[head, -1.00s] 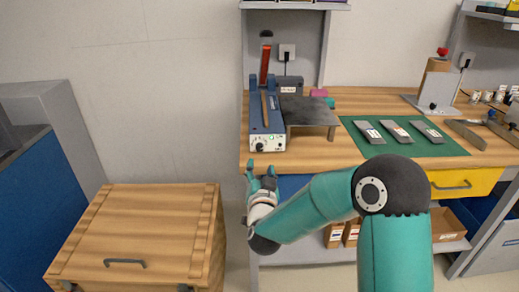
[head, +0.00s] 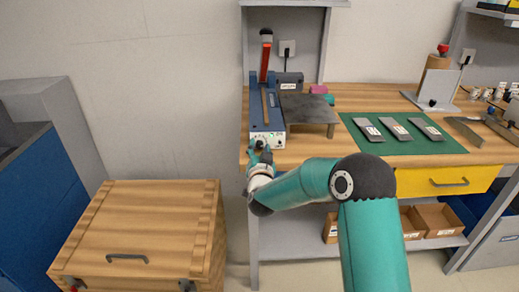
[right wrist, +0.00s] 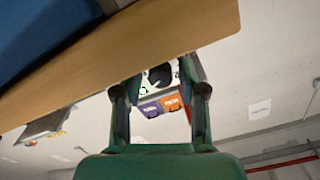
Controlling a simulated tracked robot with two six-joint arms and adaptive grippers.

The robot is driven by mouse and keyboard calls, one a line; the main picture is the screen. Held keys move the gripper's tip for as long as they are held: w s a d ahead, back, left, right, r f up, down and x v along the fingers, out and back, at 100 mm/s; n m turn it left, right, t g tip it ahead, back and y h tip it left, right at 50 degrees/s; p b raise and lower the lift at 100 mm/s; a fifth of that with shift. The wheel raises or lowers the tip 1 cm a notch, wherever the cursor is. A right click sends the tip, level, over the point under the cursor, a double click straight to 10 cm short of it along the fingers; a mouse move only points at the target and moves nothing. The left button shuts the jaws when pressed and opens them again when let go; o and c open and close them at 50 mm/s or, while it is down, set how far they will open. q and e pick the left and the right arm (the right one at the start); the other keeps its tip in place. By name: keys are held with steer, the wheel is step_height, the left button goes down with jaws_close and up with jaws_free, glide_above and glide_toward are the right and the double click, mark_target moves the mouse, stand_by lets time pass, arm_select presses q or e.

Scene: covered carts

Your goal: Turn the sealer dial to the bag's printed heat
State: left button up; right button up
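The sealer (head: 259,118) is a blue machine with a raised red lever, at the left end of the workbench. Its pale front panel carries a dark dial (head: 260,144), partly hidden by my gripper; the scale is too small to read. My right gripper (head: 260,152) is right at the front panel. In the right wrist view its fingers (right wrist: 161,84) are apart, with a dark round knob (right wrist: 160,75) between them; contact cannot be told. Several grey bags (head: 396,129) with small labels lie on a green mat (head: 448,148); the print is unreadable. My left gripper is not in view.
A dark metal stand (head: 310,108) is right of the sealer. A wooden box (head: 140,232) stands lower left, beside a blue-sided cart (head: 45,200). A yellow drawer (head: 447,181) is under the workbench (head: 340,154). Tools and small jars lie at the right end.

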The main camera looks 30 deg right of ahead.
jaws_close()
steer(key=shift+f+n+b, duration=0.2)
steer(key=shift+n+b, duration=0.2)
steer(key=shift+b, duration=0.55)
steer(key=shift+r+n, duration=0.15)
steer(key=shift+n, duration=0.25)
steer(key=shift+o, duration=1.7)
jaws_free()
steer(key=shift+s, duration=0.1)
steer(key=v, duration=1.2)
